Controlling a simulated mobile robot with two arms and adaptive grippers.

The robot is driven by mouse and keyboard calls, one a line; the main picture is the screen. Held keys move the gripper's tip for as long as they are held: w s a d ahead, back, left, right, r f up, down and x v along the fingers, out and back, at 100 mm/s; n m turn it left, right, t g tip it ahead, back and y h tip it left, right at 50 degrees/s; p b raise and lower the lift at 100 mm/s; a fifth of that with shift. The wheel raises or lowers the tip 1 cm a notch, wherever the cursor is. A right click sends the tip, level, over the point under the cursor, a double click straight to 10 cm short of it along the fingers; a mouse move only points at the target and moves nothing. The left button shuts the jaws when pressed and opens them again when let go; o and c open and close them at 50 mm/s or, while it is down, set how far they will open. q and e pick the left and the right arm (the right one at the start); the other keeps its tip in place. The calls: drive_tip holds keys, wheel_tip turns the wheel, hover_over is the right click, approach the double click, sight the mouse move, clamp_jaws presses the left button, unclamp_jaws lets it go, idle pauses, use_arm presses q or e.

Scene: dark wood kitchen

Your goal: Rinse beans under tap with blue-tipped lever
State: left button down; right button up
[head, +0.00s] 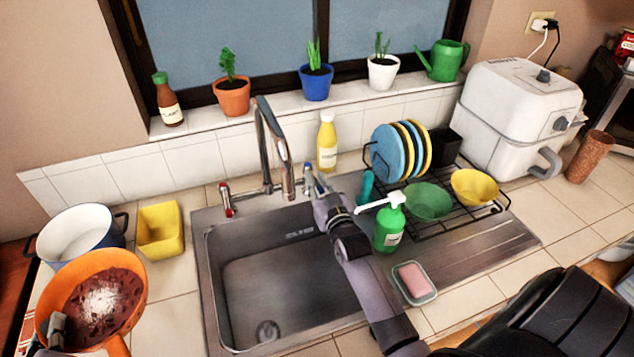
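An orange pan-shaped vessel (137,272) with dark red beans (110,309) is at the lower left, outside the sink. The beans have a white patch on top. My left gripper (57,331) is shut on the vessel's near-left rim; one grey finger shows inside it. The tap (272,140) arches over the back of the sink (270,283). Its blue-tipped lever (308,169) is right of the spout, the red-tipped lever (226,188) left. My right gripper (320,187) is at the blue-tipped lever; contact and finger opening are unclear. No water shows.
A white pot (76,229) and yellow container (160,230) stand left of the sink. A green soap bottle (389,229), soap dish (414,283) and dish rack (470,212) are close right of my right arm. The basin is empty.

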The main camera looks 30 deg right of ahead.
clamp_jaws()
idle(0.3)
drive_tip(key=shift+d+y, duration=0.15)
drive_tip(key=shift+y, duration=0.15)
drive_tip(key=shift+s+d+r+n+y+b, duration=0.1)
drive_tip(key=shift+d+n+y+b, duration=0.3)
drive_tip(key=shift+n+y, duration=0.35)
drive_tip(key=shift+a, duration=0.1)
drive_tip(key=shift+o, duration=2)
unclamp_jaws()
